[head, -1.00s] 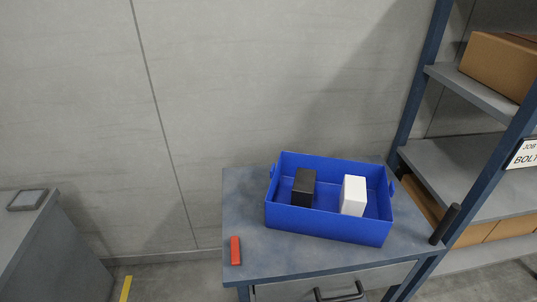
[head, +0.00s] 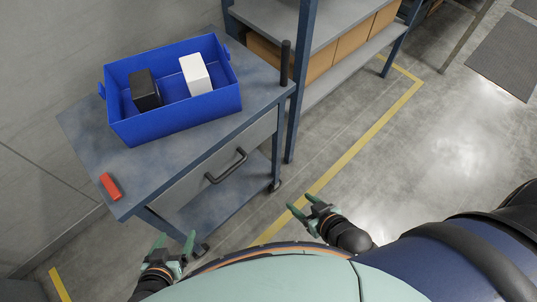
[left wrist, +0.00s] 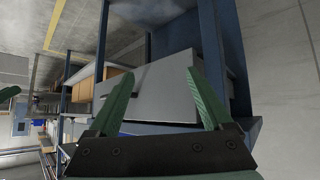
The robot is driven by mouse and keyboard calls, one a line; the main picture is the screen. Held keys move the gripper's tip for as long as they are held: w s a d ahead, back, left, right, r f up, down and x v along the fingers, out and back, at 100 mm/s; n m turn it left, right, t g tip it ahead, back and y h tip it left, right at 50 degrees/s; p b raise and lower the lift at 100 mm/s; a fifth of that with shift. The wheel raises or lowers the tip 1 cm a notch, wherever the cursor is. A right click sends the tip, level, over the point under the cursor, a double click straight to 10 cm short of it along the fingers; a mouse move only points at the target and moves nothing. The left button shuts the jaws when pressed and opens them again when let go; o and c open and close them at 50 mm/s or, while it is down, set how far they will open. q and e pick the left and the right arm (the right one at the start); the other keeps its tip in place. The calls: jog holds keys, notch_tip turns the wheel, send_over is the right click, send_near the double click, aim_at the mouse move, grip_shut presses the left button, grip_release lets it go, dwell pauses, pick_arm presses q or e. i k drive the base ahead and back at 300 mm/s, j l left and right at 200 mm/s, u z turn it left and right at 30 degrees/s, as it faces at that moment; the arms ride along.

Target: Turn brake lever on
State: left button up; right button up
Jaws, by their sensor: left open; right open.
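My left gripper (head: 175,243) is open and empty, low in front of the cart's near left leg. My right gripper (head: 302,205) is open and empty over the floor, right of the cart. Cart panels show between the left fingers (left wrist: 163,100) in the left wrist view.
A blue bin (head: 180,120) on the cart holds a black box (head: 145,90) and a white box (head: 195,75). The cart's drawer has a dark handle (head: 226,166). A shelf rack with cardboard boxes (head: 355,38) stands behind right. The floor right of the cart is clear.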

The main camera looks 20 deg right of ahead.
aim_at(106, 180)
jog(key=z, duration=0.1)
jog(key=j+u, duration=0.15)
jog(key=u, duration=0.35)
jog(key=j+u, duration=0.15)
jog(key=u, duration=0.35)
jog(key=k, duration=0.05)
